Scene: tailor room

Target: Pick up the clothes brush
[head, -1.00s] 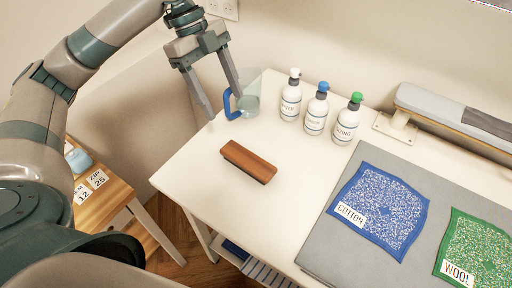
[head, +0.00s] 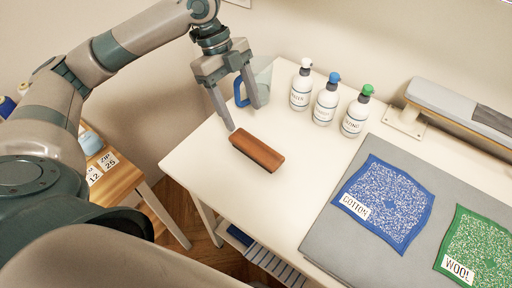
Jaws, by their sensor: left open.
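The clothes brush (head: 257,151) is a reddish-brown wooden block. It lies on the white table near its left edge, slanting down to the right. My left gripper (head: 244,118) is open and empty, just above and behind the brush in the head view. One finger's tip shows close to the brush's upper left end; I cannot tell whether it touches. The other finger is farther right, in front of a clear jug with a blue handle (head: 238,92). My right gripper is not in view.
Three spray bottles with white (head: 301,86), blue (head: 327,100) and green (head: 356,112) caps stand behind and right of the brush. A grey mat (head: 325,232) holds blue (head: 384,203) and green cloths. A wooden stool (head: 117,181) stands at left. The table in front of the brush is clear.

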